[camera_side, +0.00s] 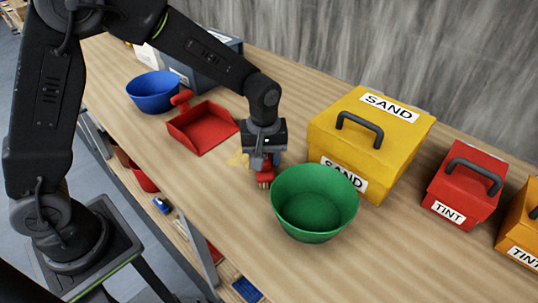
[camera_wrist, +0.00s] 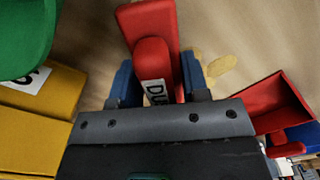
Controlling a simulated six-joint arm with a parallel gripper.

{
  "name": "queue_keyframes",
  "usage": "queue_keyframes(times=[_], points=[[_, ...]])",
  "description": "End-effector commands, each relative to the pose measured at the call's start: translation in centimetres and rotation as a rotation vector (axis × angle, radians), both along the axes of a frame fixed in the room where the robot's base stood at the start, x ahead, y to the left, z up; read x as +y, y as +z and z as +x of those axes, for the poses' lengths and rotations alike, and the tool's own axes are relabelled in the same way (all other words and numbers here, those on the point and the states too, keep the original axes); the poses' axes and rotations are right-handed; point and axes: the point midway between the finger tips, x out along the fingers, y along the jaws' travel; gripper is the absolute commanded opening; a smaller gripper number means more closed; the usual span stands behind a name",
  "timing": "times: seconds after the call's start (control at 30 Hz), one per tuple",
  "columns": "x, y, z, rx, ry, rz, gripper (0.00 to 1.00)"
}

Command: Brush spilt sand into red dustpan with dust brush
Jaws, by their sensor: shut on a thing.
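My gripper (camera_side: 264,161) is shut on the handle of a red dust brush (camera_side: 265,178), just left of a green bowl. In the wrist view the brush (camera_wrist: 150,38) sits between the two blue fingers of my gripper (camera_wrist: 158,82), with part of a label showing on its handle. The spilt sand (camera_side: 238,160) is a small tan patch on the table, between the brush and the dustpan. In the wrist view the sand (camera_wrist: 221,65) lies right of the brush. The red dustpan (camera_side: 203,127) lies left of my gripper; its edge also shows in the wrist view (camera_wrist: 272,103). Whether the bristles touch the table is unclear.
The green bowl (camera_side: 314,203) stands close to the brush on its right. A yellow SAND box (camera_side: 365,140) is behind it, with a red TINT box (camera_side: 466,185) further right. A blue bowl (camera_side: 154,92) stands beyond the dustpan. The front table strip is clear.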

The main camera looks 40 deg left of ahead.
Motion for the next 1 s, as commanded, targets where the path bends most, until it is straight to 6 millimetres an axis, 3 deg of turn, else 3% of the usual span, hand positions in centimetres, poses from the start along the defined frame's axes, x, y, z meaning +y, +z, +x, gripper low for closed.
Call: queue_keyframes(times=[1.0], points=[[8.3, 0.0, -0.4, 0.004, 0.003, 0.001, 0.09]])
